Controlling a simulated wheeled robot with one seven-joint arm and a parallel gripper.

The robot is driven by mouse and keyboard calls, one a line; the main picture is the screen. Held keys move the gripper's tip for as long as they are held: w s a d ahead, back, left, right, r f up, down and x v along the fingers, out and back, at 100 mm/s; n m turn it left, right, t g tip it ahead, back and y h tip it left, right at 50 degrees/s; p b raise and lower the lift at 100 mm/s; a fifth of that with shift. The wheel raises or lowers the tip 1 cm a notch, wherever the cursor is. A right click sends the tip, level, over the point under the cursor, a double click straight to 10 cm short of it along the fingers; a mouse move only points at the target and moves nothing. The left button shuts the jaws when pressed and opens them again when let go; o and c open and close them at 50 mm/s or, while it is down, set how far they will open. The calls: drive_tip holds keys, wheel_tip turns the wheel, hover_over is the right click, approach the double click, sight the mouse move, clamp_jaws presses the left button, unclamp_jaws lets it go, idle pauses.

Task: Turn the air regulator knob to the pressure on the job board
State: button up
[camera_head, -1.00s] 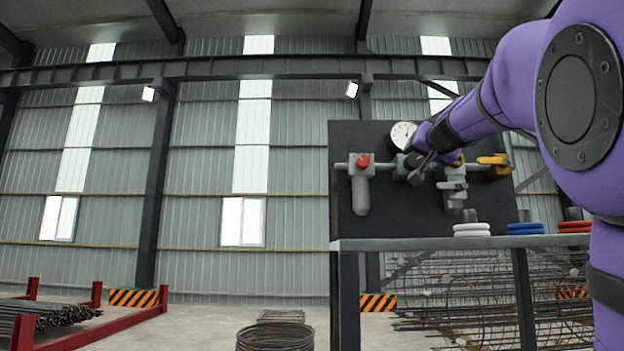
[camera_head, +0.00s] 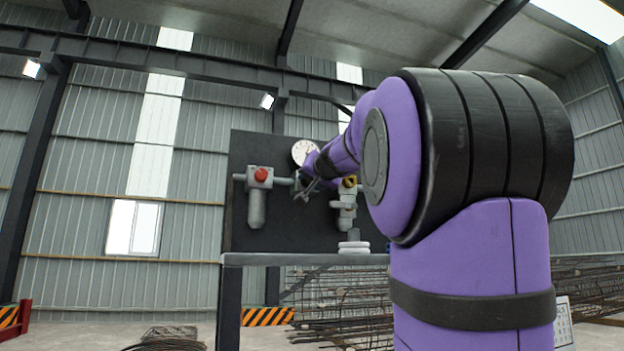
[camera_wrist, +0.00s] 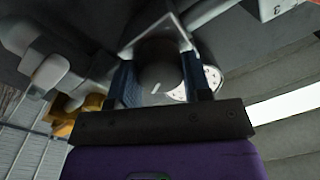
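The air regulator knob (camera_wrist: 160,68) is dark and round with a short white mark, seen close up in the wrist view. My gripper (camera_wrist: 163,82) has one finger on each side of it. A sliver of white gauge shows between the knob and the right finger, so the fingers look open around it. In the head view my gripper (camera_head: 308,187) is at the panel and mostly hides the regulator. The round white gauge (camera_head: 303,152) is just above it, partly covered by my arm; its reading is too small to tell. A white sheet (camera_head: 564,321), possibly the job board, shows partly at lower right.
A bench (camera_head: 270,259) stands below, with pale rings (camera_head: 354,247). Rebar cages (camera_head: 330,310) stand behind.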

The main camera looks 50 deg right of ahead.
drive_tip(key=shift+m, duration=1.2)
drive_tip(key=o, duration=0.9)
drive_tip(key=shift+s, duration=0.15)
drive_tip(key=v, duration=1)
drive_tip(key=shift+s+a, duration=0.15)
drive_tip(key=shift+s, duration=0.15)
